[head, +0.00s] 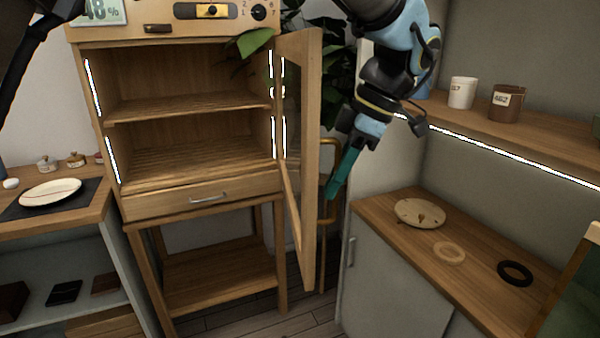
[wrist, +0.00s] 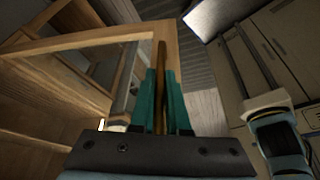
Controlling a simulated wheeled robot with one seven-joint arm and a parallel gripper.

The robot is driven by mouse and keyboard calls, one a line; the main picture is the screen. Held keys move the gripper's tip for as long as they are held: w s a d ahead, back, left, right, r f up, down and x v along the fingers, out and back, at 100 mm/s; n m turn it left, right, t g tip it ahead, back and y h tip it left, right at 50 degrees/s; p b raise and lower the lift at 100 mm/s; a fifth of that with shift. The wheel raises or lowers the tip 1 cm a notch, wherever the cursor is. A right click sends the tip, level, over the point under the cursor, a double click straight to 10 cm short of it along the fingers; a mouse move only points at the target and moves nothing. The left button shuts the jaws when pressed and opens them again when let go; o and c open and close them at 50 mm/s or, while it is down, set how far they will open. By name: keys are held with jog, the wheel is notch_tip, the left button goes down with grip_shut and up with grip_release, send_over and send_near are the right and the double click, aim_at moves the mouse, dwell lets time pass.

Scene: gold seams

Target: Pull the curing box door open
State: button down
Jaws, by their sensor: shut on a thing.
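The curing box (head: 190,90) is a wooden cabinet with slatted shelves, and its inside is in plain view in the head view. Its door (head: 312,130), a wooden frame with a glass pane, stands wide open on the right side, swung out toward me. My gripper (head: 335,185) has teal fingers and is at the door's outer edge. In the wrist view the fingers (wrist: 160,95) are closed on a thin upright brown bar, the door handle (wrist: 160,70). The door frame (wrist: 100,40) runs just left of the fingers there.
A drawer (head: 205,195) sits below the shelves. A counter (head: 385,210) on the right holds a round disc (head: 420,212), a tan ring (head: 449,252) and a black ring (head: 515,273). A left bench holds a plate (head: 50,192). A plant (head: 335,45) stands behind the door.

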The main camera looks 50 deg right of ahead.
jog(key=shift+s+d+p, duration=0.3)
jog(key=shift+s+d, duration=0.5)
jog(key=shift+d, duration=0.35)
jog(key=shift+s+d+p, duration=0.25)
jog(key=shift+s+d, duration=0.55)
jog(key=shift+d, duration=0.35)
jog(key=c, duration=0.9)
grip_release()
jog(key=shift+w, duration=0.1)
jog(key=b+v, duration=0.1)
jog(key=v, duration=0.9)
jog(key=shift+r, duration=0.4)
